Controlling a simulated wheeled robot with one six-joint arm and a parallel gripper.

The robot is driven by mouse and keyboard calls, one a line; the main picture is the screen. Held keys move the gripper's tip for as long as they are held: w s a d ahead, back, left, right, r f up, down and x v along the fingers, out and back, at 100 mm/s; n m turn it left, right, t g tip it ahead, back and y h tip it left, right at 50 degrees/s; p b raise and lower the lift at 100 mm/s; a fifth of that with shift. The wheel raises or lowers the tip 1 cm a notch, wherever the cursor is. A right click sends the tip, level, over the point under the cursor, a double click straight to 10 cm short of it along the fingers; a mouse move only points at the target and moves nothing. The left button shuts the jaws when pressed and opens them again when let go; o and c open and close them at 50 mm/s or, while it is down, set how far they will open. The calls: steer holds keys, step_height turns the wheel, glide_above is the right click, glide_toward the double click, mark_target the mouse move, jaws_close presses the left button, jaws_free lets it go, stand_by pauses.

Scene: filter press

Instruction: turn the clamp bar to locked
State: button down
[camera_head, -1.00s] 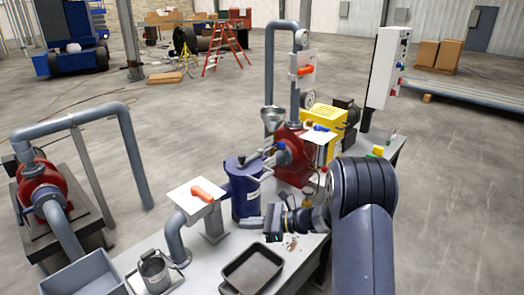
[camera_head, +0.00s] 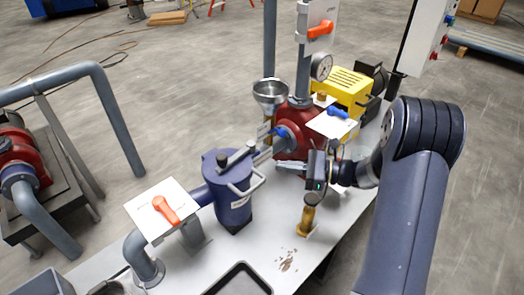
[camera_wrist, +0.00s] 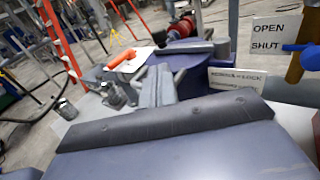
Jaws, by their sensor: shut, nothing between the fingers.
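The clamp bar (camera_head: 236,159) is a dark bar lying across the lid of the blue filter housing (camera_head: 233,205). In the head view it slants up to the right. In the wrist view a grey bar (camera_wrist: 185,49) lies across the blue lid, beyond my fingers. My gripper (camera_head: 284,164) is shut and empty, to the right of the housing, its fingers pointing left toward it. A gap seems to remain between fingertips and bar. The shut fingers also show in the wrist view (camera_wrist: 158,80). A partly hidden label (camera_wrist: 238,79) stands near the housing; its wording is hard to read.
An orange-handled valve (camera_head: 165,208) is left of the housing. A red pump (camera_head: 296,135) with a funnel (camera_head: 270,93) and a blue handle (camera_head: 338,112) stand behind my gripper. A brass-coloured fitting (camera_head: 307,218) is below it. A black tray (camera_head: 240,280) lies at the front.

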mark_target(227, 161)
steer(key=a+p, duration=0.1)
steer(key=a, duration=0.3)
steer(key=w+a+p, duration=0.1)
steer(key=a, duration=0.4)
steer(key=a+p, duration=0.1)
steer(key=a, duration=0.3)
steer(key=shift+w+a+f, duration=0.2)
steer(key=shift+w+f, duration=0.05)
steer(key=shift+w, duration=0.1)
steer(key=shift+a, duration=0.1)
steer(key=shift+a+f, duration=0.1)
steer(key=shift+w+a+f+b, duration=0.15)
steer(key=shift+a+b, duration=0.25)
steer(key=shift+b, duration=0.6)
steer(key=shift+w+a+r, duration=0.1)
steer(key=shift+a+r, duration=0.1)
steer(key=s+d+b, duration=0.2)
steer(key=s+d, duration=0.1)
steer(key=d, duration=1)
steer(key=shift+s+d+r, duration=0.3)
steer(key=shift+r, duration=0.05)
